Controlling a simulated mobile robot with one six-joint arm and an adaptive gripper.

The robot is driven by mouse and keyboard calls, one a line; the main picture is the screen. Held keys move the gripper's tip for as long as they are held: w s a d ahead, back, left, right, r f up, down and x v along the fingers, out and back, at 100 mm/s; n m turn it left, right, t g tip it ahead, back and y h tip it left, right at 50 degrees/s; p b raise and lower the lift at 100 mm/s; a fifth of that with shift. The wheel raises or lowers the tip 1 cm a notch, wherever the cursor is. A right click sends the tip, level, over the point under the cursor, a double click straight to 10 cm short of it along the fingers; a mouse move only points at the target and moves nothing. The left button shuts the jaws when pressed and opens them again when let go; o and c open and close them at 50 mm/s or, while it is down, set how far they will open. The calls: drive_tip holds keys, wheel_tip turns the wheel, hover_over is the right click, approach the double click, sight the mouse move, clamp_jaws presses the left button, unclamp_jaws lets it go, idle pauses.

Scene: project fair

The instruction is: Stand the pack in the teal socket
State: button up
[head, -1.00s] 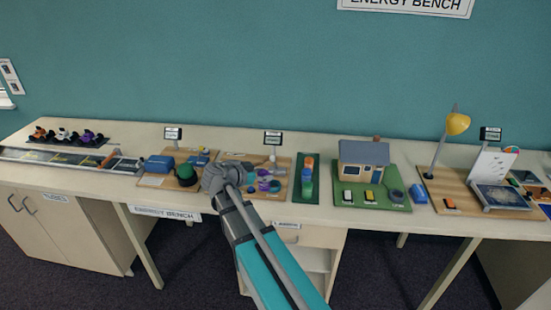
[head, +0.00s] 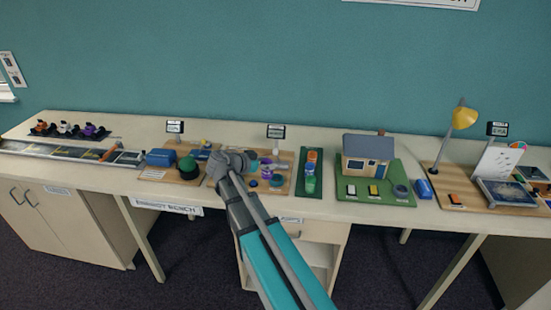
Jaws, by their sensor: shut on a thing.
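My gripper (head: 240,160) is over the left part of a wooden board in the middle of the bench, with my arm reaching up from below. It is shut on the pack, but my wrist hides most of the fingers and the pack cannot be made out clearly. Small purple and blue round pieces (head: 277,180) sit on the board just right of the gripper. A narrow dark green board (head: 310,190) to the right carries a row of orange, blue and green pieces (head: 310,168).
A green dome (head: 188,166) and a blue block (head: 160,157) stand close on the left. A small sign (head: 276,132) stands behind the gripper. A model house (head: 368,156) on a green base and a yellow lamp (head: 464,116) stand to the right. The bench front edge is clear.

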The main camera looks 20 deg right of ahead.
drive_tip(key=w+d+f+b, duration=0.4)
drive_tip(key=w+d, duration=0.3)
drive_tip(key=w, duration=0.1)
drive_tip(key=shift+w+d+f, duration=0.25)
drive_tip(key=shift+d+f, duration=0.05)
drive_tip(key=shift+d, duration=0.05)
drive_tip(key=shift+f, duration=0.1)
drive_tip(key=shift+f+b, duration=2.8)
drive_tip(key=shift+b, duration=0.05)
drive_tip(key=shift+s, duration=0.15)
drive_tip(key=shift+f+b, duration=0.6)
drive_tip(key=shift+f, duration=0.05)
drive_tip(key=o, duration=0.9)
